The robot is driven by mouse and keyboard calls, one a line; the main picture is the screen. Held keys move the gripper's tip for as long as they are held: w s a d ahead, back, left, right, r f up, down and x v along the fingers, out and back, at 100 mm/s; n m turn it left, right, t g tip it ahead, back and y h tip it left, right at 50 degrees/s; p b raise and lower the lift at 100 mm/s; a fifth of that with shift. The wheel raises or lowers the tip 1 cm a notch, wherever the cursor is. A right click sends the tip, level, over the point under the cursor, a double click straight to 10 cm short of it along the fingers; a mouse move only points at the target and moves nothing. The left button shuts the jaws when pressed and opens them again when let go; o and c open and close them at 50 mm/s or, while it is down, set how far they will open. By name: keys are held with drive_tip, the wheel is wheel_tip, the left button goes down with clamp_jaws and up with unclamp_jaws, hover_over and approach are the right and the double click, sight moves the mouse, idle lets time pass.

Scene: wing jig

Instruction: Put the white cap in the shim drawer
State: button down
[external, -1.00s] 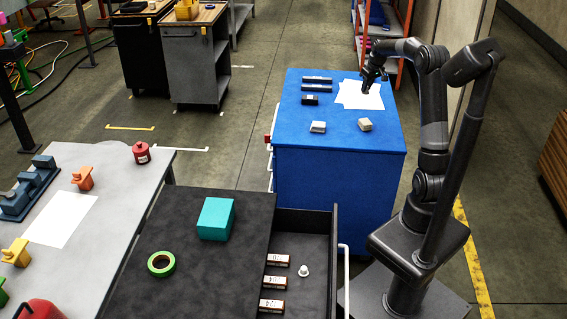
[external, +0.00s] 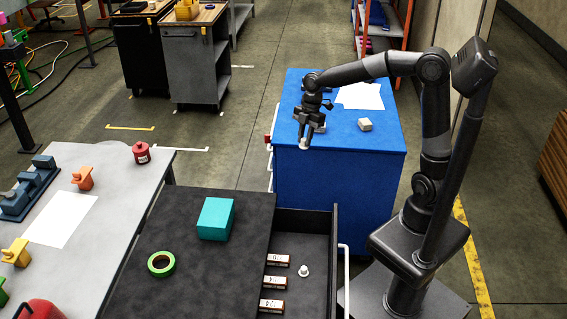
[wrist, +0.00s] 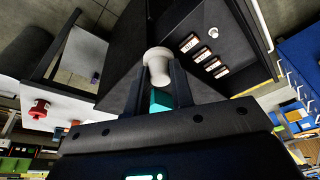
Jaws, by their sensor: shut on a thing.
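My gripper (external: 306,133) is shut on a white cap (external: 304,144), held near the front edge of the blue cabinet top. In the wrist view the white cap (wrist: 157,66) stands out between the fingertips (wrist: 158,82). The shim drawer (external: 318,231) is pulled out at the right side of the dark bench. In it lie several labelled dark-and-orange blocks (external: 277,259) and another white cap (external: 304,271). The open drawer also shows in the wrist view (wrist: 235,55). My gripper is beyond the drawer and higher than it.
The blue cabinet (external: 340,190) holds white paper (external: 365,96), a beige block (external: 365,125) and things partly hidden by my gripper. The dark bench (external: 190,263) carries a teal box (external: 216,218) and green tape (external: 161,264). The drawer's right part is free.

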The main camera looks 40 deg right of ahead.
drive_tip(key=s+a+n+g, duration=0.1)
drive_tip(key=s+a+n, duration=0.5)
drive_tip(key=s, duration=0.4)
drive_tip(key=n+h, duration=0.1)
drive_tip(key=n, duration=0.2)
hover_over(311, 252)
drive_tip(key=f, duration=0.2)
drive_tip(key=shift+g+h, duration=0.3)
drive_tip(key=shift+w+d+f, duration=0.1)
drive_tip(key=shift+w+f, duration=0.05)
drive_tip(key=shift+f, duration=5.3)
drive_tip(key=shift+w+d+f, duration=0.1)
drive_tip(key=shift+w+f, duration=0.05)
drive_tip(key=shift+f, duration=5.35)
drive_tip(key=shift+w+d+f, duration=0.1)
drive_tip(key=shift+w+f, duration=0.05)
drive_tip(key=shift+f, duration=5.3)
drive_tip(key=shift+f, duration=0.15)
drive_tip(key=c, duration=1.3)
unclamp_jaws()
drive_tip(key=shift+o, duration=0.2)
drive_tip(key=v, duration=1.2)
